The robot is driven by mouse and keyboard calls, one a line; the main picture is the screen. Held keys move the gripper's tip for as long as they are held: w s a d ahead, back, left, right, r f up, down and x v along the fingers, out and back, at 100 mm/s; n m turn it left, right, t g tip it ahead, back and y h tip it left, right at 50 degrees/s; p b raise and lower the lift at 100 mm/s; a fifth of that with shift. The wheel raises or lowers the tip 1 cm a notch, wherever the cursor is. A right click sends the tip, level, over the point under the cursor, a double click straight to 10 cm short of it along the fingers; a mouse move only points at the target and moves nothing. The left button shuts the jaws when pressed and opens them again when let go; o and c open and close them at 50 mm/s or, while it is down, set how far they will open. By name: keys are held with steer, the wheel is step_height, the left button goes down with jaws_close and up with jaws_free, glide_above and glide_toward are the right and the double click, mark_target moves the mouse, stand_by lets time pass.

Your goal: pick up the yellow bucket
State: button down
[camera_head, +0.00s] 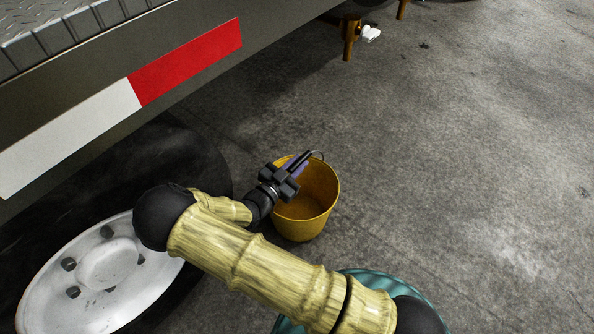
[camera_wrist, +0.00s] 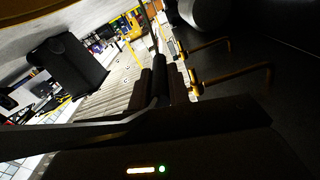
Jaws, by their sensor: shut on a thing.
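The yellow bucket (camera_head: 308,215) stands upright on the concrete floor beside a large wheel in the head view. Its open mouth faces up, and a thin grey handle curves up at the far side of the rim. My gripper (camera_head: 303,163) reaches over the bucket's mouth from the left, with its tip at the handle and far rim. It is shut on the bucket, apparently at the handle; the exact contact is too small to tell.
The vehicle's side with a red and white strip (camera_head: 185,62) overhangs at the upper left. A black tyre with a white wheel hub (camera_head: 105,265) stands left of the bucket. A brown bracket (camera_head: 350,38) hangs at the top. Open concrete floor (camera_head: 480,150) lies to the right.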

step_height(320, 180, up, 9)
steer(key=p, duration=0.4)
steer(key=shift+f, duration=0.2)
steer(key=w+d+r+n+t+y+p, duration=0.1)
steer(key=w+d+r+n+y+p, duration=0.1)
steer(key=d+r+p, duration=0.4)
steer(key=w+d+r+n+t+y+p, duration=0.1)
steer(key=d+r+n+t+y+p, duration=0.1)
steer(key=d+r+p, duration=0.4)
steer(key=d+y+p, duration=0.1)
steer(key=d, duration=0.3)
steer(key=shift+w+d+y, duration=0.15)
steer(key=shift+w+y, duration=0.2)
steer(key=shift+y, duration=0.05)
steer(key=shift+d+f, duration=0.1)
